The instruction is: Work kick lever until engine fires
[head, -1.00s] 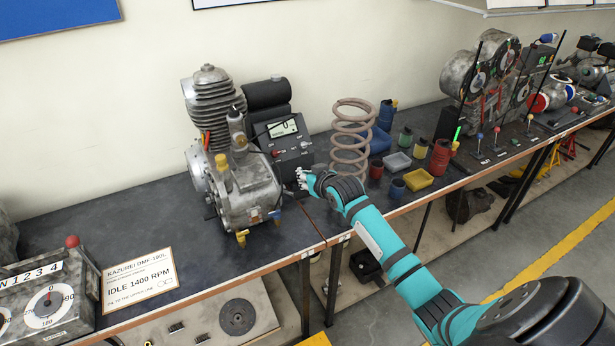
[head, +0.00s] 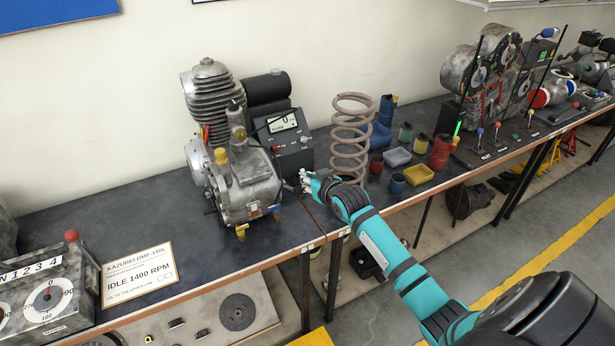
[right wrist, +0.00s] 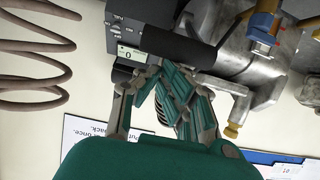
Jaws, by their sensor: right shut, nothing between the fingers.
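The grey finned engine (head: 245,185) stands upright on the dark bench, left of centre in the head view. Its metal casing also shows in the right wrist view (right wrist: 240,65). I cannot clearly pick out the kick lever. A dark meter box (head: 293,150) with a small display, which appears to read 0, stands behind the engine's right side. The box also shows in the right wrist view (right wrist: 150,40). My right gripper (head: 305,180) is shut and empty, just right of the engine and in front of the box. My left gripper is not in view.
A rusty coil spring (head: 352,140) stands right of my right gripper. Small bins and cans, including a yellow bin (head: 418,175), sit beyond it. A placard (head: 139,272) reading "IDLE 1400 RPM" and a dial box (head: 45,298) are at the left. Bare bench lies left of the engine.

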